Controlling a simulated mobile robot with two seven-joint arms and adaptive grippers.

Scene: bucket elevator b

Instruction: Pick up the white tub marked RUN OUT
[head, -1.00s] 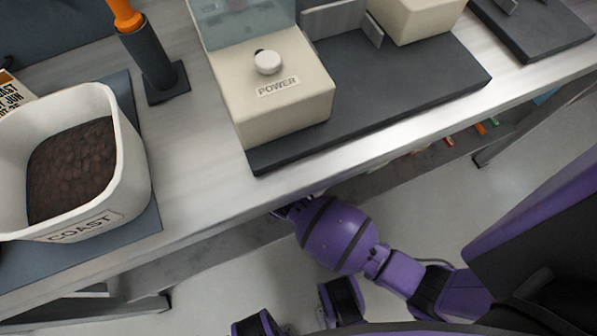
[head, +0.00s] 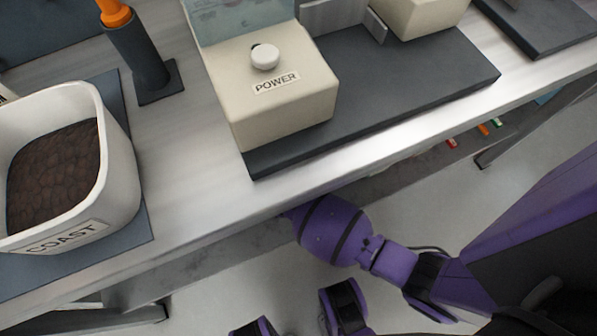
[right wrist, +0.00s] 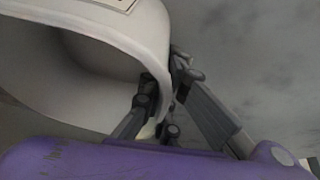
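A white tub (right wrist: 150,35) fills the upper left of the right wrist view, tilted in the picture, with its rim and bare inner wall showing. Only a corner of its label shows, so I cannot read it. My right gripper (right wrist: 163,95) has one finger on the inner side of the tub's wall and the other on the outer side, and looks shut on the wall. In the head view my right arm reaches under the bench edge, which hides the gripper and this tub. My left gripper is in neither view.
On the bench (head: 190,185) stand a white tub marked COAST (head: 118,185) holding dark beans, an orange-topped dark post (head: 140,55) and a cream POWER box (head: 275,105) on a dark base plate. The bench's front edge runs above my right arm.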

